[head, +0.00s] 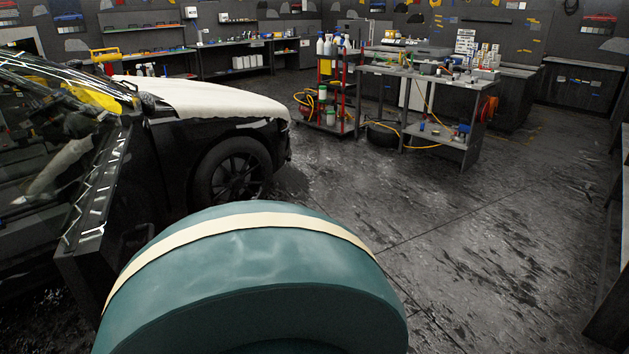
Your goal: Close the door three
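A black car with a white hood (205,97) stands at the left. A black car door (105,215) stands out from the car's side toward me, so it looks open. Its upper edge carries bright reflections. I cannot tell from a label whether it is door three. The door's lower part and its handle are not clearly visible. Neither of my grippers is in view.
A large teal rounded padded shape with a cream band (240,225) fills the near foreground and hides the floor there. A metal work table (415,75) and a red cart (335,90) stand farther back. The dark floor (480,240) at the right is clear.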

